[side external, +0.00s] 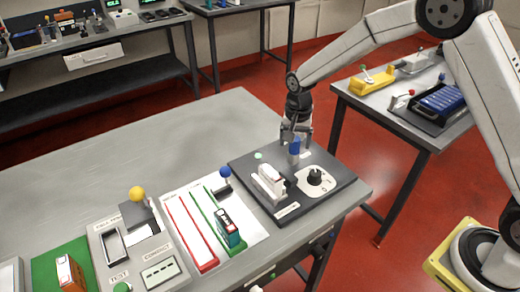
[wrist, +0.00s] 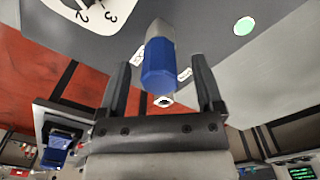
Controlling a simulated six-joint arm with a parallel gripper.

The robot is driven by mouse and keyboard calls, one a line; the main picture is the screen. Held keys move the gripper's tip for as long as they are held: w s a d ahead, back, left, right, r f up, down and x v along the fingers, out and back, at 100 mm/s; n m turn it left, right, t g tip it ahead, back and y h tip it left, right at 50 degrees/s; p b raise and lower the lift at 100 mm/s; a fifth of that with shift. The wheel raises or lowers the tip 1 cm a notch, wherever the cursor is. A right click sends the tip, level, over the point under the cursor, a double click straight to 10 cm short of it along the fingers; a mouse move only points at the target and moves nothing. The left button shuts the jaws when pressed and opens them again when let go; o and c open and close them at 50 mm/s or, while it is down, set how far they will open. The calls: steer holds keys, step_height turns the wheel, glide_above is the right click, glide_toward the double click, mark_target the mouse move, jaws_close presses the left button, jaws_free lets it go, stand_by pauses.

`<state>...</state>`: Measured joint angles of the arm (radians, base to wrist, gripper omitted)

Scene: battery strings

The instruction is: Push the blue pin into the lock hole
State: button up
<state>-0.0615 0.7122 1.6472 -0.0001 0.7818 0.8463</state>
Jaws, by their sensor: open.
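The blue pin (side external: 294,147) stands upright near the back edge of the dark board (side external: 262,204), with a grey lower part. In the wrist view the pin (wrist: 158,70) shows its blue grip and a pale end towards the camera. My gripper (side external: 297,133) is over the pin, pointing down. In the wrist view my gripper (wrist: 162,64) is open, one finger on each side of the pin with a gap at both sides. I cannot make out the lock hole; whether the pin's foot sits in it cannot be told.
The board also carries a white block-shaped device (side external: 270,181), a black knob on a round numbered dial (side external: 315,178) and a pale green button (side external: 257,156). Left of it stand a white panel with red and green slots (side external: 192,236) and a grey tester (side external: 140,250). The table's back left is clear.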

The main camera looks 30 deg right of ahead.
steer(key=shift+r, duration=3.45)
steer(key=s+d+f+n+t, duration=0.1)
steer(key=s+n, duration=0.3)
steer(key=s, duration=0.6)
steer(key=s+d+n+t, duration=0.1)
steer(key=s+n, duration=0.4)
steer(key=s, duration=0.6)
steer(key=shift+d+f+t, duration=0.3)
steer(key=shift+d+f, duration=0.05)
steer(key=shift+d, duration=0.15)
steer(key=shift+w, duration=0.1)
